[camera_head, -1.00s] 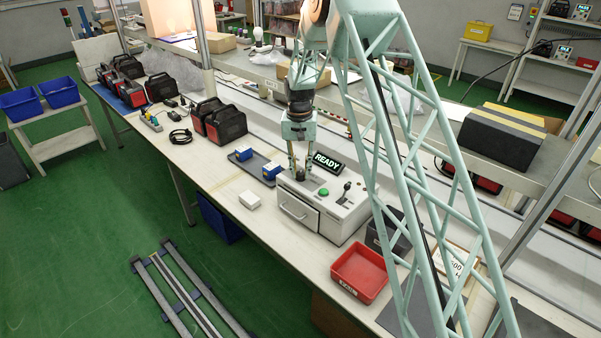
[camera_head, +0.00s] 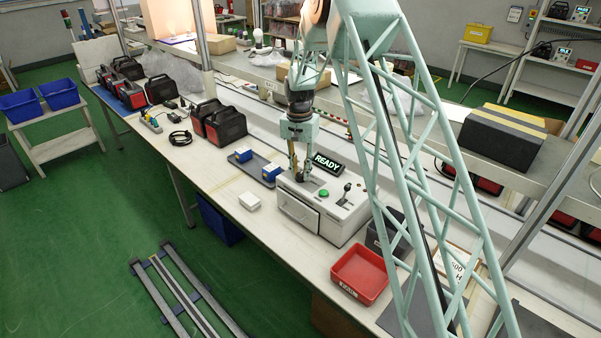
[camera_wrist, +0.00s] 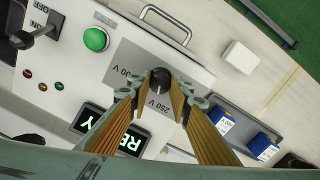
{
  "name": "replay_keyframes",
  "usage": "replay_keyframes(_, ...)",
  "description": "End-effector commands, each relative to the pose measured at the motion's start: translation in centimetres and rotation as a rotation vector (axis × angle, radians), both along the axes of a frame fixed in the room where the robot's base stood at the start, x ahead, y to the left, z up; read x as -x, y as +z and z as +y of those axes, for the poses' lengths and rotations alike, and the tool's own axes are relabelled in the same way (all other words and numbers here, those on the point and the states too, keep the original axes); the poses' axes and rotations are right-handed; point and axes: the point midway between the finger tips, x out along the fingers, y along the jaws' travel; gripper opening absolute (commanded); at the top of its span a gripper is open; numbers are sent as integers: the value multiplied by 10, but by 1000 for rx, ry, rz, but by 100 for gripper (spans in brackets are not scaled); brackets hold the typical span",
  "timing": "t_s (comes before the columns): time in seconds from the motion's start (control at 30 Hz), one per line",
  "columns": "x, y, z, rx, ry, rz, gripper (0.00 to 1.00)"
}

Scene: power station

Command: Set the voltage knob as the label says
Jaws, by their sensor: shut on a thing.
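The dark round voltage knob (camera_wrist: 160,80) is on a grey plate on top of the light tester box (camera_head: 335,217). Beside the knob the plate reads "250 V" and another value ending in "00 V", partly covered by a finger. My gripper (camera_wrist: 160,92) points down at the box, with one finger on each side of the knob, shut on it. In the head view my gripper (camera_head: 292,172) stands over the back left of the box top, and the knob is hidden there. A card with partly hidden print (camera_head: 456,266) is behind my arm's lattice.
The box has a lit READY sign (camera_head: 327,163), a green button (camera_head: 323,193) and an ON/OFF lever (camera_wrist: 36,32). A tray with blue items (camera_head: 257,166), a white block (camera_head: 249,201) and a red bin (camera_head: 360,273) are near it.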

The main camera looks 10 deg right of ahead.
Motion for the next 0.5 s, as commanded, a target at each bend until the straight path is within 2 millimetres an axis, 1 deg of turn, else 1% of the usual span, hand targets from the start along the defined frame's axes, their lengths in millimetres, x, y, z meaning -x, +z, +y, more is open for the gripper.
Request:
replay_keyframes(0.03, 0, 0, 0, 0, 0, 1, 20)
replay_keyframes(0.17, 0, 0, 0, -1, 0, 1, 32)
replay_keyframes(0.5, 0, 0, 0, 0, 1, 0, 33)
